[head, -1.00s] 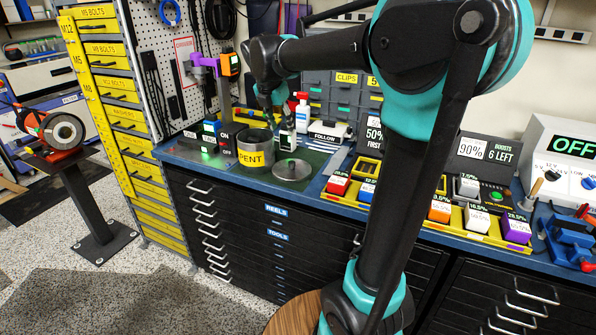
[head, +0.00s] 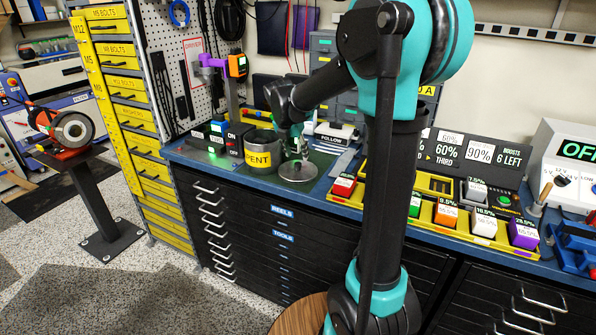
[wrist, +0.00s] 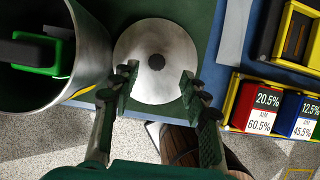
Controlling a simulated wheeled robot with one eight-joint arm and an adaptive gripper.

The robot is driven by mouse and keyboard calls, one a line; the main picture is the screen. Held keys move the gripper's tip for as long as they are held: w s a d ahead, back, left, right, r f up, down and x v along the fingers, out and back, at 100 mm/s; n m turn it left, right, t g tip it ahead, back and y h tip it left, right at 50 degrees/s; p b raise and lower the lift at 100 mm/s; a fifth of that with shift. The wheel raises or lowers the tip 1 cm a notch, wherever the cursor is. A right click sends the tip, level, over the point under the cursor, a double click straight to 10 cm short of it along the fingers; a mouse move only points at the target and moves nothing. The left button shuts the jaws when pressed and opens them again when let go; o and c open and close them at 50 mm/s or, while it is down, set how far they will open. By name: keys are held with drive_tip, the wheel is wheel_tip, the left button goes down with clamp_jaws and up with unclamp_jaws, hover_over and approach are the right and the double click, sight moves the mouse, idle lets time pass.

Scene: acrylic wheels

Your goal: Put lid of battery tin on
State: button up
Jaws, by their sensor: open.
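The round metal lid (head: 297,172) lies flat on the green mat to the right of the tin. The wrist view shows the lid (wrist: 155,35) from above, with a small dark knob (wrist: 156,62) at its centre. The metal battery tin (head: 258,157) has a yellow label ending in "PENT" and is open at the top. In the wrist view the tin (wrist: 88,75) holds a green and black block (wrist: 35,52). My gripper (wrist: 158,86) is open over the lid, its fingers to either side and slightly on the near side of the knob. Contact cannot be told.
A yellow tray of labelled blocks (head: 455,238) stands to the right of the mat. A black ON/OFF box (head: 233,139) stands left of the tin. A bench vise (head: 575,240) is at the far right. The bench's front edge is close to the lid.

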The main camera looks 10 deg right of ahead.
sight(298, 163)
drive_tip(key=x, duration=0.5)
drive_tip(key=shift+w+a+f, duration=0.1)
drive_tip(key=shift+a, duration=0.15)
clamp_jaws()
